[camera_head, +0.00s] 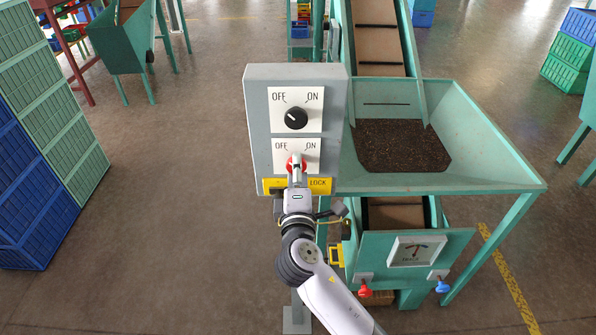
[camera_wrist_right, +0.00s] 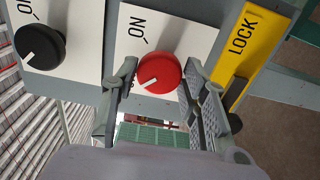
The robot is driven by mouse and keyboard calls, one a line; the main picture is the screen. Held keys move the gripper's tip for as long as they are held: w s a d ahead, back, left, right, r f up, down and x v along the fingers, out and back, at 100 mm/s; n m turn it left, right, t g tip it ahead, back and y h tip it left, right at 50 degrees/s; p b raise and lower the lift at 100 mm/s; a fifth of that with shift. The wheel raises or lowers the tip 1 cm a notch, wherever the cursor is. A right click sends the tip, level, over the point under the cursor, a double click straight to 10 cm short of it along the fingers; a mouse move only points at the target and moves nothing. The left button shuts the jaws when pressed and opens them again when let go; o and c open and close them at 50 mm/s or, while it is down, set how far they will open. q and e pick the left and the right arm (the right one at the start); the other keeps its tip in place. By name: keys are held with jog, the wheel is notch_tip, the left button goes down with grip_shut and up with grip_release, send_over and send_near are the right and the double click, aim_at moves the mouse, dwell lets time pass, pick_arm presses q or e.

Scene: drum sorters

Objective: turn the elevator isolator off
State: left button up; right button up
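A grey control box (camera_head: 254,125) carries two rotary switches, each with OFF at left and ON at right. The upper knob (camera_head: 296,118) is black, and its white mark points up-left to OFF. The lower knob (camera_wrist_right: 158,70) is red, above a yellow LOCK strip (camera_head: 320,184). In the wrist view its white mark points to the lower left, the same way as the black knob's (camera_wrist_right: 40,46), towards the OFF side. My right gripper (camera_head: 297,172) is at the red knob, with its fingers (camera_wrist_right: 161,66) on either side; a narrow gap shows at the right finger. My left gripper is out of view.
A green hopper (camera_head: 490,165) with dark grain stands right of the box, under a conveyor (camera_head: 380,45). Below it are a gauge (camera_head: 416,250) and red and blue valves. Stacked crates (camera_head: 50,130) stand at left. The floor between is clear.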

jog(key=o, duration=0.4)
jog(key=shift+s, duration=0.15)
jog(key=s, duration=1.1)
jog(key=shift+s, duration=0.4)
